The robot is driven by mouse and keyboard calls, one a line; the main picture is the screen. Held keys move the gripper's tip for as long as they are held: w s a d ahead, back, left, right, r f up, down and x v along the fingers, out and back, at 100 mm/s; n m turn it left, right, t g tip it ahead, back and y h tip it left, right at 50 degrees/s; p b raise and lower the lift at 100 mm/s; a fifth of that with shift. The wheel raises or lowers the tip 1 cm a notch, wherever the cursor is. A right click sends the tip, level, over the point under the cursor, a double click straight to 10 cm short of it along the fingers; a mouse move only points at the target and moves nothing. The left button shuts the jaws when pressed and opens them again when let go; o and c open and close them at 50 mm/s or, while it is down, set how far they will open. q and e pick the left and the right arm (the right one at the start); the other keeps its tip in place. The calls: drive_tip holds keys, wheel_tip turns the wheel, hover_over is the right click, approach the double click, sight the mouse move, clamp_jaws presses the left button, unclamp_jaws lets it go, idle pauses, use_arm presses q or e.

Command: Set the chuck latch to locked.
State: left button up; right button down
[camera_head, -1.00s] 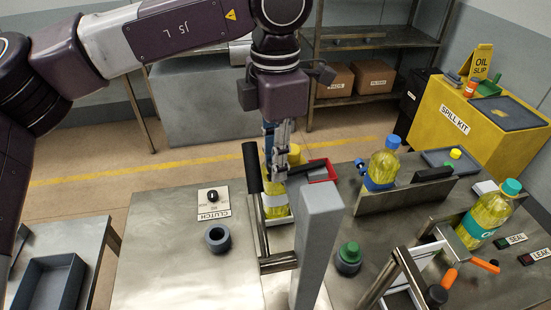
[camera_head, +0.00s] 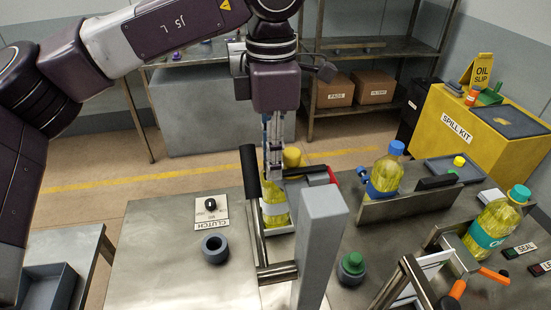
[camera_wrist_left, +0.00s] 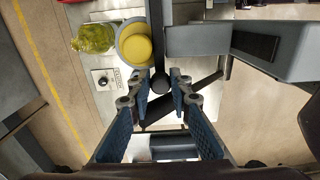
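No part in view carries a readable chuck latch label. A dark rod with a round black knob (camera_wrist_left: 160,83) shows between my left fingertips in the left wrist view, beside a yellow round cap (camera_wrist_left: 137,47) in a grey ring. I cannot tell whether the fingers touch the knob. My left gripper (camera_wrist_left: 157,98) is open there, its blue-padded fingers spread. The latch setting cannot be read. My right gripper is out of view.
A black-gripped lever (camera_head: 250,172) stands left of the bottle. A clutch dial (camera_head: 210,205) and grey ring (camera_head: 215,248) sit on the bench at left. Other oil bottles (camera_head: 386,172) stand at right, one blue-capped, one teal-capped (camera_head: 493,222). The left bench top is mostly clear.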

use_arm(q)
drive_tip(key=o, duration=0.4)
drive_tip(key=shift+c, duration=0.2)
wheel_tip(320, 180, up, 12)
idle(0.5)
